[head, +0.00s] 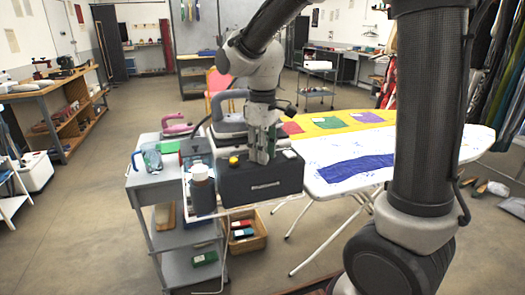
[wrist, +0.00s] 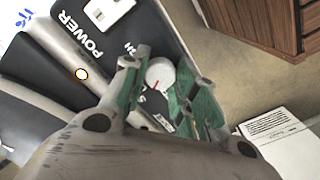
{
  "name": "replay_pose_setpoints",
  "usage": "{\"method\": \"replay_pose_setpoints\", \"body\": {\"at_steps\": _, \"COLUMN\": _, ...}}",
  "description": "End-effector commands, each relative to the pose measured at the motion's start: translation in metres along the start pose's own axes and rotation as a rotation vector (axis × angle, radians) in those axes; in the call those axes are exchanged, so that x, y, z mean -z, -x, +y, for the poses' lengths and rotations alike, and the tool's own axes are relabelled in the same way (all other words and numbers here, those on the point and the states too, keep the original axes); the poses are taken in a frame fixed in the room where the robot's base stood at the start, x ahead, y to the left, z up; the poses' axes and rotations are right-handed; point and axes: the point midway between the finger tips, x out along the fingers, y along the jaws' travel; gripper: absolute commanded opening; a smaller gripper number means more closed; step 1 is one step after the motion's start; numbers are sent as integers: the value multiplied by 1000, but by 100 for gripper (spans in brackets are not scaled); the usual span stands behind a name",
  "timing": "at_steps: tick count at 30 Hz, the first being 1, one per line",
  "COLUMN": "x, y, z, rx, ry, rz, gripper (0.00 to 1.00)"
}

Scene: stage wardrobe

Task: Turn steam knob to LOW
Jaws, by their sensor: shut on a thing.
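The steam knob (wrist: 160,75) is a round white dial with a red pointer line, on a dark control panel in the wrist view. My gripper (wrist: 164,88) has its green-padded fingers on both sides of the knob and is shut on it. In the head view my gripper (head: 263,155) reaches down to the dark box (head: 262,184) that carries the panel; it hides the knob there. The lettering around the knob is partly covered by the fingers, so I cannot read LOW or tell which mark the pointer meets.
A white switch (wrist: 108,12) sits by the word POWER on the panel. A grey iron (head: 230,121) stands behind. The ironing board (head: 400,168) is close on the right.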

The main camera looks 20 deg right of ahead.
Motion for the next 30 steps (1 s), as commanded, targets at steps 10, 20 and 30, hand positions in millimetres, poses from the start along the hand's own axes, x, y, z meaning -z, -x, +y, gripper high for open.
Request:
{"method": "replay_pose_setpoints", "body": {"at_steps": 10, "x": 0, "y": 0, "z": 0, "rx": -1, "ry": -286, "rz": 2, "gripper": 5}}
{"method": "replay_pose_setpoints", "body": {"at_steps": 20, "x": 1, "y": 0, "z": 1, "rx": -1, "ry": -443, "rz": 2, "gripper": 5}}
{"method": "replay_pose_setpoints", "body": {"at_steps": 30, "x": 1, "y": 1, "z": 1, "rx": -1, "ry": -483, "rz": 3, "gripper": 5}}
